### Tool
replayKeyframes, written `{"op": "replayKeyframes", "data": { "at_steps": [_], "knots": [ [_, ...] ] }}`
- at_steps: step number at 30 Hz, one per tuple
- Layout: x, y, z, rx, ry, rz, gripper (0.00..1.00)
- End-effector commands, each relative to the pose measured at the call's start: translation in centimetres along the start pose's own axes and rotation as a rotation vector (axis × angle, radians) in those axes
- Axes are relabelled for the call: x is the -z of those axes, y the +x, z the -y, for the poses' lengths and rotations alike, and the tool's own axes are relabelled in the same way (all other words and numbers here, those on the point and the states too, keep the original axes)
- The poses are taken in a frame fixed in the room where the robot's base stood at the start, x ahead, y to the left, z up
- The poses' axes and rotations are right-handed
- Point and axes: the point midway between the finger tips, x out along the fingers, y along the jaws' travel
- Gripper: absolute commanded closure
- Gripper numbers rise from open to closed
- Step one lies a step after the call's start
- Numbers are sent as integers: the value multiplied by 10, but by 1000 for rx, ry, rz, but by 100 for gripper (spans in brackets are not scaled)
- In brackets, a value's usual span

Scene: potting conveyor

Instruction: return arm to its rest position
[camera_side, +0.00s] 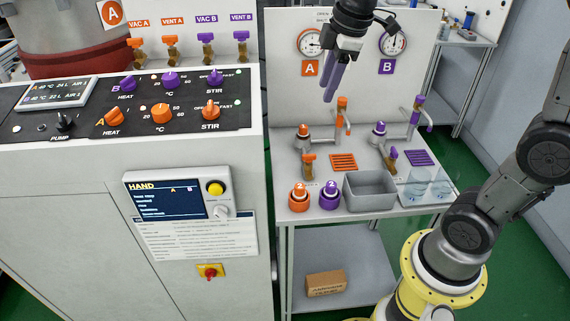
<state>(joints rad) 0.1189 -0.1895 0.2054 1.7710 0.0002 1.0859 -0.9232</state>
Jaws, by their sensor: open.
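My gripper (333,88) hangs at the top middle of the view, in front of the white back panel. Its two dark purple-grey fingers point down and slightly left. It is open and holds nothing that I can see. It is above the small bench (340,215) and apart from everything on it. My arm's base is on a yellow mount at the lower right, and part of the arm runs out of the picture.
The bench carries orange and purple taps, two knobbed caps (299,197), a grey bin (370,191) and clear beakers (416,182). Gauges (311,43) hang behind my gripper. A control cabinet (130,190) fills the left. A cardboard box (325,284) sits on the lower shelf.

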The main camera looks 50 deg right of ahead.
Motion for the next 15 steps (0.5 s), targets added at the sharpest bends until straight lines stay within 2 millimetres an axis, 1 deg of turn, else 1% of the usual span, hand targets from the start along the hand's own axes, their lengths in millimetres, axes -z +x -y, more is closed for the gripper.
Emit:
{"op": "replayKeyframes", "data": {
  "at_steps": [1, 3, 7, 10, 12, 15],
  "knots": [
    [-7, -15, 19, -26, 24, -28, 56],
    [-17, -29, 42, -56, 77, -64, 56],
    [-42, -42, 87, -95, 209, -134, 56],
    [-63, -40, 119, -108, 337, -185, 56],
    [-77, -33, 137, -108, 436, -213, 56],
    [-92, -18, 156, -93, 580, -229, 56]
  ]
}}
